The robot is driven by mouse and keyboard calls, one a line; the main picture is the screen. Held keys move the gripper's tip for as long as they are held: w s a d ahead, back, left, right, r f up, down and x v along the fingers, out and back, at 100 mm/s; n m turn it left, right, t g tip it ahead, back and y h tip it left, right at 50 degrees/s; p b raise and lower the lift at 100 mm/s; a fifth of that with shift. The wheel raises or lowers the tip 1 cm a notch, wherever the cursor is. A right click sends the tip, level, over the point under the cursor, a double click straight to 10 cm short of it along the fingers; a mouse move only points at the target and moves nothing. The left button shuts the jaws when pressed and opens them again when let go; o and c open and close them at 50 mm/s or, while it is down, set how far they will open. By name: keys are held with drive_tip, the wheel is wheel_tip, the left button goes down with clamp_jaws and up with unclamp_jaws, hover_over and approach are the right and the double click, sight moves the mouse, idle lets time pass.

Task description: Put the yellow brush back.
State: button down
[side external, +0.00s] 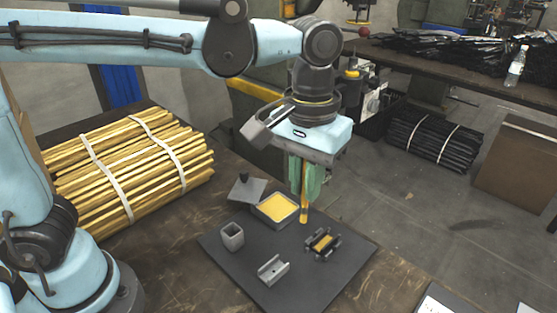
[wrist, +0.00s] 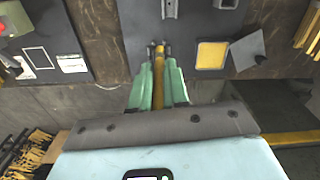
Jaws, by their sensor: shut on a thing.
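My gripper (side external: 306,194), with green fingers, is shut on the yellow brush (side external: 304,212). The brush hangs upright, its lower end showing below the fingers, above the right part of the dark mat. In the wrist view the brush (wrist: 158,62) lies between the green fingers of my gripper (wrist: 159,70). On the mat stand a grey square cup (side external: 231,238), a grey channel-shaped block (side external: 273,270) and a small black fixture (side external: 312,251) with a yellow-orange middle. I cannot tell whether the brush touches the fixture. The fingers hide the brush's upper part.
A grey tray (side external: 291,214) of yellow material sits on the mat (side external: 225,262), left of the brush. A grey lid plate (side external: 240,191) with a black knob lies beside it. A strapped bundle of yellow sticks (side external: 110,170) fills the table's left. Papers (side external: 440,303) lie at lower right.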

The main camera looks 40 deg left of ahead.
drive_tip(key=s+a+n, duration=0.2)
drive_tip(key=s+a, duration=0.2)
drive_tip(key=s, duration=0.9)
drive_tip(key=shift+w+a+f, duration=1.15)
drive_tip(key=shift+a+f, duration=0.3)
drive_tip(key=shift+f, duration=0.45)
drive_tip(key=shift+w+a+f, duration=1.2)
drive_tip(key=shift+a+f, duration=0.2)
drive_tip(key=shift+f, duration=0.55)
drive_tip(key=shift+w+a+f, duration=1.15)
drive_tip(key=shift+a+f, duration=0.3)
drive_tip(key=shift+f, duration=0.45)
drive_tip(key=shift+f, duration=0.1)
drive_tip(key=c, duration=1.6)
unclamp_jaws()
drive_tip(key=shift+f, duration=0.1)
drive_tip(key=o, duration=0.5)
